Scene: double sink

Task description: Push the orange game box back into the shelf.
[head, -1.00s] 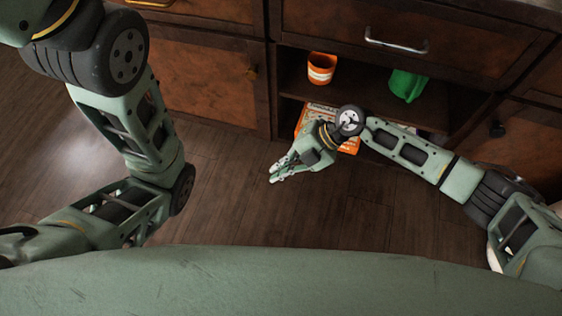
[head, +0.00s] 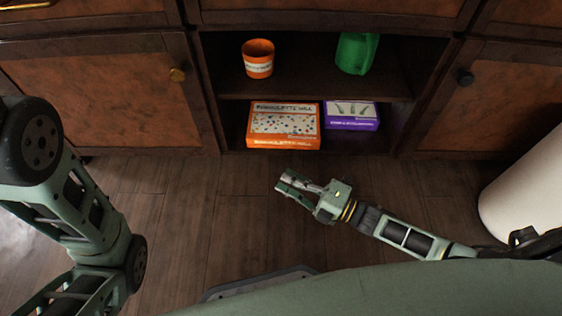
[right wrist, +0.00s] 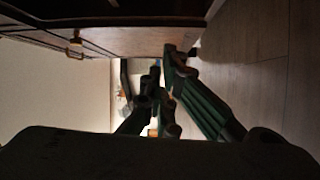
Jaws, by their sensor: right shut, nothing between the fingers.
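The orange game box (head: 284,125) lies flat on the lower level of the open shelf (head: 225,125). It is beside a purple box, and its front edge is near the shelf's front edge. My right gripper (head: 282,184) is shut and empty, in front of the shelf and just below the orange box in the picture, apart from it. Its fingers also show in the right wrist view (right wrist: 165,75), where the box is not clear. My left gripper is out of view; only my left arm shows.
A purple box (head: 351,116) lies right of the orange one. An orange cup (head: 258,59) and a green container (head: 357,53) stand on the upper level. Cabinet doors flank the shelf. A white cylinder (head: 525,190) stands at right. The floor before the shelf is clear.

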